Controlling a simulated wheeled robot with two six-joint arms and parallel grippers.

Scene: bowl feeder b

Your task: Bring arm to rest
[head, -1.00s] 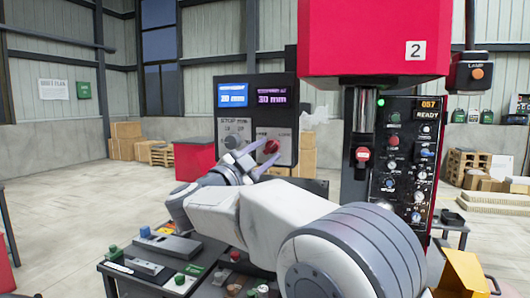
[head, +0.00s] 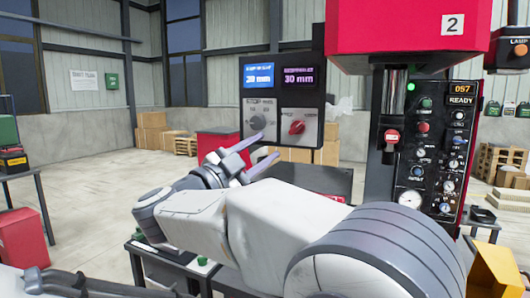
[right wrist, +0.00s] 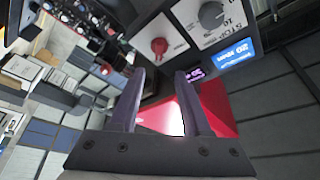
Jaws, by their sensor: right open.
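My right gripper (head: 270,145) is open and empty, its two pale purple fingers pointing up and right below the control box (head: 320,92). The box carries a grey selector knob (head: 258,122) and a red knob (head: 297,127). My right arm hides part of the workbench. My left gripper is out of view.
A red machine head (head: 400,30) marked 2 and a black panel (head: 433,150) reading 057 READY stand to the right. A yellow bin (head: 497,270) is at the lower right. A side table (head: 25,172) and a red box (head: 22,240) are at the left. Open floor lies between.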

